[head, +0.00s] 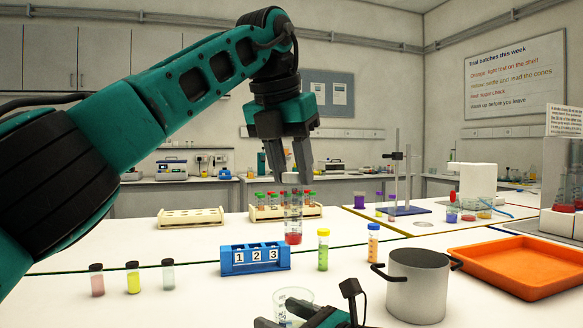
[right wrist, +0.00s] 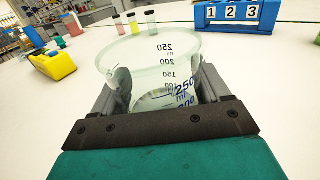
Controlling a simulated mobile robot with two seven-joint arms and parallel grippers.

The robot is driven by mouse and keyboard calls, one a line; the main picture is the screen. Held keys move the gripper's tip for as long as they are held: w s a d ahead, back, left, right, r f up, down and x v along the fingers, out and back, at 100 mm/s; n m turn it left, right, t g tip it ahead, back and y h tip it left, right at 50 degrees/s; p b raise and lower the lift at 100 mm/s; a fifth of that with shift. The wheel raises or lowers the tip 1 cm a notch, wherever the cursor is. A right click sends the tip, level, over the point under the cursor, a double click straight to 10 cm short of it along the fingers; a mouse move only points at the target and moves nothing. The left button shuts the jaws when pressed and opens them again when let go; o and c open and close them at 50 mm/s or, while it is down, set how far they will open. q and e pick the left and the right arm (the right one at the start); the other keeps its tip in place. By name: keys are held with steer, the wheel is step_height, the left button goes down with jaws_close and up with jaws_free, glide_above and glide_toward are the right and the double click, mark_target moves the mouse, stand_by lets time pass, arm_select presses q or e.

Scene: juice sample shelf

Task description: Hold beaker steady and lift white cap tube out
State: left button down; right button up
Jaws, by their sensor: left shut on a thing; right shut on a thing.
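My left gripper (head: 292,174) points down and is shut on the top of a clear tube (head: 293,215) with red liquid at its bottom. The tube hangs upright in the air behind and above the beaker, clear of it; its white cap is mostly between the fingers. The clear glass beaker (head: 293,298) stands on the near table. My right gripper (right wrist: 153,88) is shut on the beaker, one finger on each side. In the right wrist view the beaker (right wrist: 150,50) shows dark graduation marks and no tube inside.
A blue 1-2-3 rack (head: 255,259) stands left of the tube. Three dark-capped vials (head: 133,278) stand at left. Wooden racks (head: 190,217) are behind.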

steer(key=o, duration=1.2)
steer(key=shift+c, duration=0.2)
steer(key=v, duration=1)
steer(key=shift+s+d, duration=0.15)
steer(key=shift+d, duration=0.1)
steer(key=shift+v, duration=0.85)
